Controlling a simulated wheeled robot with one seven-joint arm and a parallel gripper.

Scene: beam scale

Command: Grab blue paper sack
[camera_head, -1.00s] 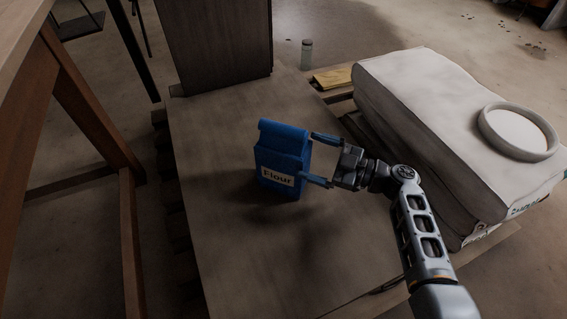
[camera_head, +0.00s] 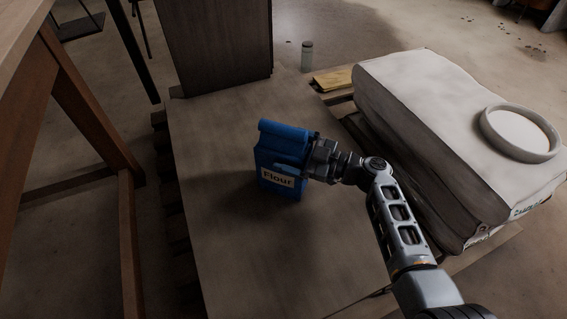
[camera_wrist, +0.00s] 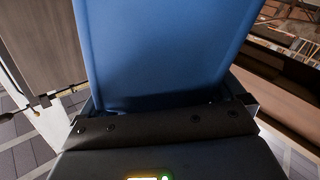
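The blue paper sack (camera_head: 278,152) with a "Flour" label stands upright on the brown board, its top folded over. My gripper (camera_head: 292,157) has come in from the right and straddles the sack. One finger lies along the labelled face; the other is mostly hidden behind the sack. In the wrist view the blue sack (camera_wrist: 165,45) fills the space between the fingers and sits close to the palm. A narrow gap seems to show beside the right finger, so the gripper looks open around the sack.
A large pale sack (camera_head: 420,110) with a white ring-shaped dish (camera_head: 520,133) on top lies to the right. A dark wooden box (camera_head: 215,45) stands behind. A small jar (camera_head: 307,55) stands beyond the board. Wooden table legs (camera_head: 90,110) rise at left. The front board is clear.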

